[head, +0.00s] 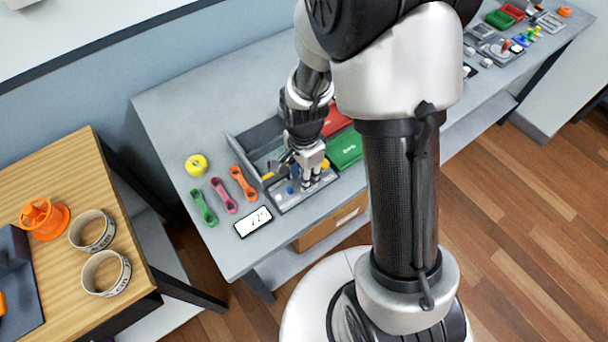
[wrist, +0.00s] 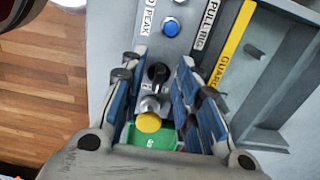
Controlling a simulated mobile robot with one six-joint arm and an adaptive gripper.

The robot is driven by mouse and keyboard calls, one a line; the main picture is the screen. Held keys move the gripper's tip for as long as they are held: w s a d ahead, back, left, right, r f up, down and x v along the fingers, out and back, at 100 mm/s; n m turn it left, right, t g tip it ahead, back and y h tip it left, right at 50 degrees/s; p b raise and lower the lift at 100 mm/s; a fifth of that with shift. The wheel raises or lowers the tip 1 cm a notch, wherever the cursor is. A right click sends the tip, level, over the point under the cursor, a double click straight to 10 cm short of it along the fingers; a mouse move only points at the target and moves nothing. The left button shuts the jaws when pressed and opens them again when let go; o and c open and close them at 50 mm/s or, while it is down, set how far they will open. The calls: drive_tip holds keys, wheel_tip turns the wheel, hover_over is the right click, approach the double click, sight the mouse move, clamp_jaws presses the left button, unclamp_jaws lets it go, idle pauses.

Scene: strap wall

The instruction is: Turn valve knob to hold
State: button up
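A grey control panel (head: 294,200) lies on the grey bench. In the wrist view, a black knob (wrist: 158,72) stands on it, with a metal fitting (wrist: 152,104) and a yellow round knob (wrist: 148,122) below it in the picture. I cannot tell for sure which of these is the valve knob. My gripper (head: 312,182) points down over the panel. In the wrist view, its blue-sided fingers (wrist: 160,68) are apart, one on each side of the black knob, with gaps visible. No "hold" mark is readable.
A blue button (wrist: 171,26), white labels and a yellow guard strip (wrist: 233,40) are close by. A green box (head: 345,149) and a grey tray wall (head: 243,158) stand near my gripper. A white display (head: 254,221), colored wrenches (head: 223,196) and a yellow roll (head: 196,165) lie left.

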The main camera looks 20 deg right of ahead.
drive_tip(key=shift+c, duration=0.6)
clamp_jaws()
